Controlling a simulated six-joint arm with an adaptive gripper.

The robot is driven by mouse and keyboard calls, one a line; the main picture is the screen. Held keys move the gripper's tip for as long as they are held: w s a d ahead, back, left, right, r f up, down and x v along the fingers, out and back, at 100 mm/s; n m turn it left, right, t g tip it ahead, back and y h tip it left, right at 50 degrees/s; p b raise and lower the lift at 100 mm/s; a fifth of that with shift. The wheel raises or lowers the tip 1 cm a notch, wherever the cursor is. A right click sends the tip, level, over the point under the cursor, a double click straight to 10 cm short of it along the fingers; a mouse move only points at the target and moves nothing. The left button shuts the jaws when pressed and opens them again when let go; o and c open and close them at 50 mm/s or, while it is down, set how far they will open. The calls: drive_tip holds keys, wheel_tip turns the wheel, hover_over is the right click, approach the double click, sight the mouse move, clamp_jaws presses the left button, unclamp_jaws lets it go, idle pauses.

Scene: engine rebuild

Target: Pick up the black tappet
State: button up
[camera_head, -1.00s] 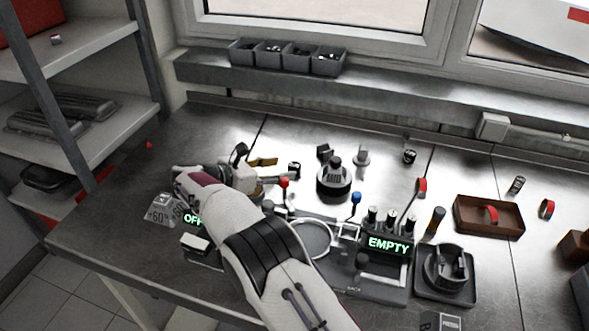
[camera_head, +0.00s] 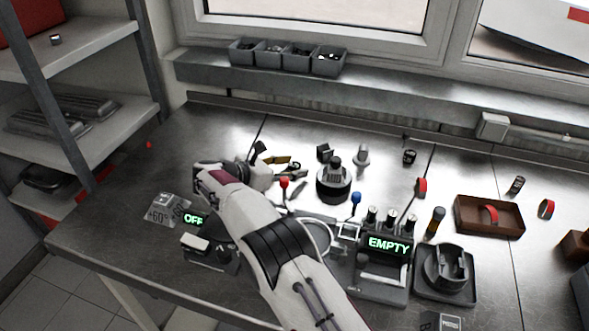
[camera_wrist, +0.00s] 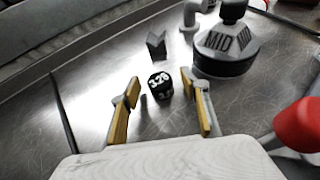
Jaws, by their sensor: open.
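The black tappet (camera_wrist: 161,85) is a short black cylinder with white "3.20" markings. In the wrist view it stands on the metal bench, ahead of my gripper (camera_wrist: 162,88) and framed between its two fingers. The fingers have yellow pads and are apart, with nothing held. I cannot tell how far above or short of the tappet the fingertips are. In the head view my gripper (camera_head: 276,158) is over the left-middle of the bench, and the tappet cannot be clearly made out beside the fingers.
A "MID" dial unit (camera_wrist: 228,45) stands right of the tappet, and a small dark notched block (camera_wrist: 156,45) stands behind it. A red knob (camera_wrist: 300,125) is close on the right. A brown tray (camera_head: 489,232) lies farther right. Bench left of the tappet is clear.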

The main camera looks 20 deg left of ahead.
sight(291, 167)
drive_tip(key=c, duration=1.2)
drive_tip(key=shift+r, duration=0.1)
wheel_tip(291, 167, up, 10)
idle(0.4)
